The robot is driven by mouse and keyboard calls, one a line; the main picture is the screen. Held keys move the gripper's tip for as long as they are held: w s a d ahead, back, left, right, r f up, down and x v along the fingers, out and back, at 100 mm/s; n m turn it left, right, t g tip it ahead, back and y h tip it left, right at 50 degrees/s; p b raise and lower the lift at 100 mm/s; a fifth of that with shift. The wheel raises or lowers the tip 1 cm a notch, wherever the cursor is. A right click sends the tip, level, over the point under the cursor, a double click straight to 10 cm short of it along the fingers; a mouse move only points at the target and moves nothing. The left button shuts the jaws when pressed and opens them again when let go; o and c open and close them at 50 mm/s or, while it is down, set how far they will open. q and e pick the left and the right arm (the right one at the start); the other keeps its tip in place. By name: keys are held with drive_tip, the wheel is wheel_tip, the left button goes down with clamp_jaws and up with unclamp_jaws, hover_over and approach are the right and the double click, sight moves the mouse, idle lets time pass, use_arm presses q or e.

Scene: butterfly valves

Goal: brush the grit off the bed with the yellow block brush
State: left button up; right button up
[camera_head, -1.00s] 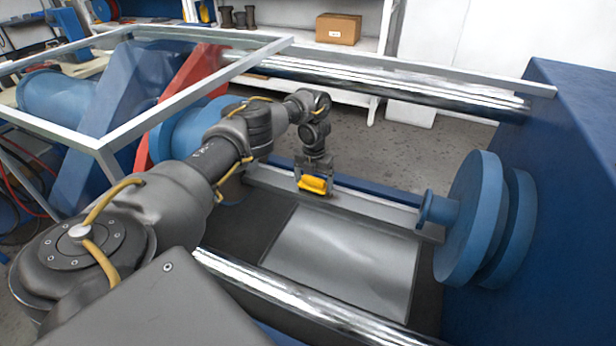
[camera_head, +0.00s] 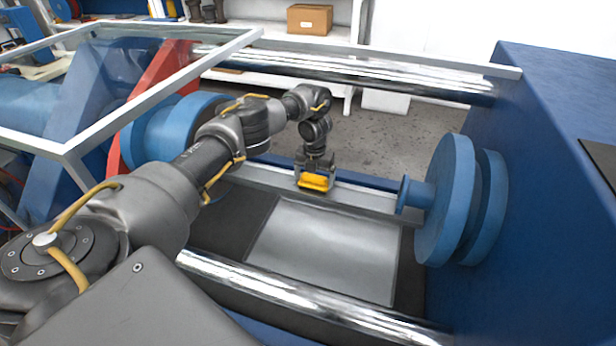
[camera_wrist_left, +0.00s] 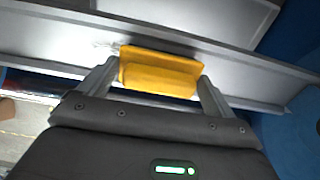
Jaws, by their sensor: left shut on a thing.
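The yellow block brush (camera_head: 314,182) is held in my left gripper (camera_head: 314,178), at the far edge of the bed. In the left wrist view the brush (camera_wrist_left: 160,73) sits between the two fingers of the left gripper (camera_wrist_left: 158,80), which is shut on it. The bed (camera_head: 325,250) has a bright flat metal plate with dark strips beside it. The brush is over the grey rail (camera_head: 365,204) behind the plate; I cannot tell whether it touches. A small greyish patch, perhaps grit (camera_wrist_left: 105,45), lies beside the brush in the wrist view. My right gripper is not in view.
Shiny round bars run behind (camera_head: 400,78) and in front (camera_head: 300,300) of the bed. Blue flanged discs (camera_head: 447,200) stand on the right, by a large blue housing (camera_head: 545,150). A clear-panelled frame guard (camera_head: 130,95) is at left. A cardboard box (camera_head: 310,18) sits on a shelf behind.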

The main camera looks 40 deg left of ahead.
sight(326, 180)
use_arm(q)
drive_tip(key=shift+w+d+b, duration=0.25)
drive_tip(key=shift+w+d, duration=0.05)
drive_tip(key=shift+d, duration=0.65)
drive_tip(key=shift+w+d+b, duration=0.2)
drive_tip(key=shift+w+d, duration=0.1)
drive_tip(key=shift+d, duration=0.65)
drive_tip(key=shift+s+a+p, duration=0.15)
drive_tip(key=shift+s+a, duration=0.1)
drive_tip(key=shift+a, duration=0.45)
drive_tip(key=shift+s+a+p, duration=0.15)
drive_tip(key=shift+s+a, duration=0.05)
drive_tip(key=shift+a, duration=0.45)
drive_tip(key=shift+s+a, duration=0.25)
drive_tip(key=shift+a, duration=0.55)
drive_tip(key=shift+s+a, duration=0.2)
drive_tip(key=shift+a, duration=0.55)
drive_tip(key=shift+s+a, duration=0.25)
drive_tip(key=shift+a, duration=0.55)
drive_tip(key=shift+s+a+b, duration=0.25)
drive_tip(key=shift+s+a, duration=0.15)
drive_tip(key=shift+a, duration=0.75)
drive_tip(key=shift+s+a+b, duration=0.25)
drive_tip(key=shift+s+a, duration=0.1)
drive_tip(key=shift+a, duration=0.85)
drive_tip(key=shift+s+a+b, duration=0.25)
drive_tip(key=shift+s+a, duration=0.15)
drive_tip(key=shift+a, duration=0.75)
